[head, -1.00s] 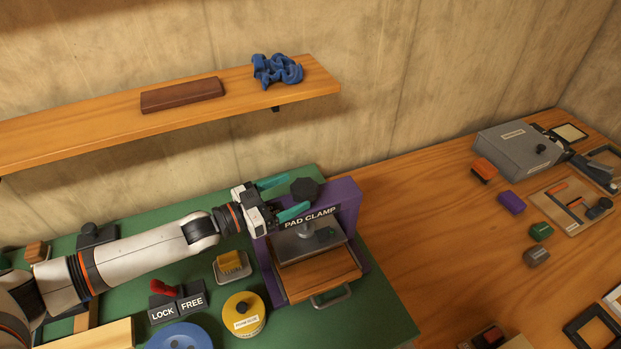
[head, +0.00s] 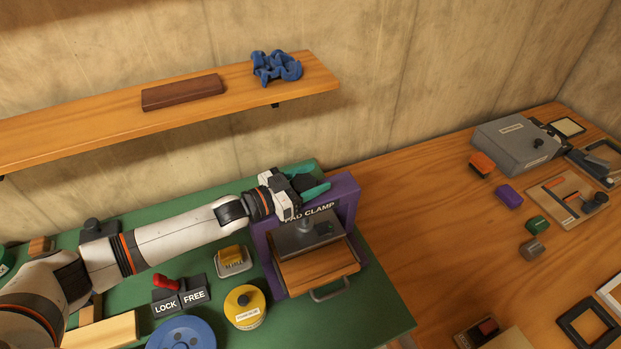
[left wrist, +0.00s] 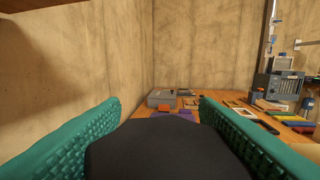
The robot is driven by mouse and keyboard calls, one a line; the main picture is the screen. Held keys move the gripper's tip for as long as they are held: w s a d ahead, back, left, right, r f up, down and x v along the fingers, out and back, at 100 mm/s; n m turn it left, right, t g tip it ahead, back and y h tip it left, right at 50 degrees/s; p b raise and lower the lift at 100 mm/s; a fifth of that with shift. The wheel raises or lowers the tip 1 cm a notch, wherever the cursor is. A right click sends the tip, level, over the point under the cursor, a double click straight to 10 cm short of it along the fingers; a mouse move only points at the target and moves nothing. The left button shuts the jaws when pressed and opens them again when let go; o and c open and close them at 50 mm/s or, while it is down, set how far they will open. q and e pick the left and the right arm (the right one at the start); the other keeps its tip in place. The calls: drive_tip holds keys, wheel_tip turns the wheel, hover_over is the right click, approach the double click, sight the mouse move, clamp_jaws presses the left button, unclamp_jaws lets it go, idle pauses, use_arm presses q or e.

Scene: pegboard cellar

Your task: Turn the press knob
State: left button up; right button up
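The purple press (head: 347,204), labelled PAD CLAMP, stands at the right end of the green mat. Its dark faceted knob (head: 304,183) sits on top of the frame and is partly hidden by my left gripper (head: 318,175). The gripper's teal fingers are apart, one on each side of the knob. In the left wrist view the dark knob (left wrist: 165,150) fills the space low between the two fingers; I cannot tell whether they touch it. Under the press plate is a wooden block (head: 318,270) with a metal handle in front. My right gripper is not in view.
A shelf (head: 60,133) runs along the wall behind, holding a brown block and a blue cloth. A red lever (head: 166,283) by LOCK and FREE labels, a yellow round container (head: 246,307) and a blue disc (head: 180,335) lie left of the press.

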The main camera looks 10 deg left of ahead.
use_arm(q)
drive_tip(key=shift+f+m+g+h+b, duration=0.1)
drive_tip(key=shift+m+g+h+b, duration=0.85)
drive_tip(key=shift+g+b, duration=0.3)
drive_tip(key=shift+s+d+m+g+h+b, duration=0.15)
drive_tip(key=shift+m+g+h+b, duration=0.35)
drive_tip(key=shift+m+g, duration=0.45)
drive_tip(key=shift+s+m+g+h, duration=0.15)
drive_tip(key=shift+m+g+h, duration=0.35)
drive_tip(key=shift+g, duration=0.5)
drive_tip(key=o, duration=1)
drive_tip(key=b+v, duration=0.3)
drive_tip(key=v, duration=0.7)
drive_tip(key=shift+s+a, duration=0.15)
drive_tip(key=shift+a, duration=0.25)
drive_tip(key=shift+s+a, duration=0.2)
drive_tip(key=shift+a, duration=0.35)
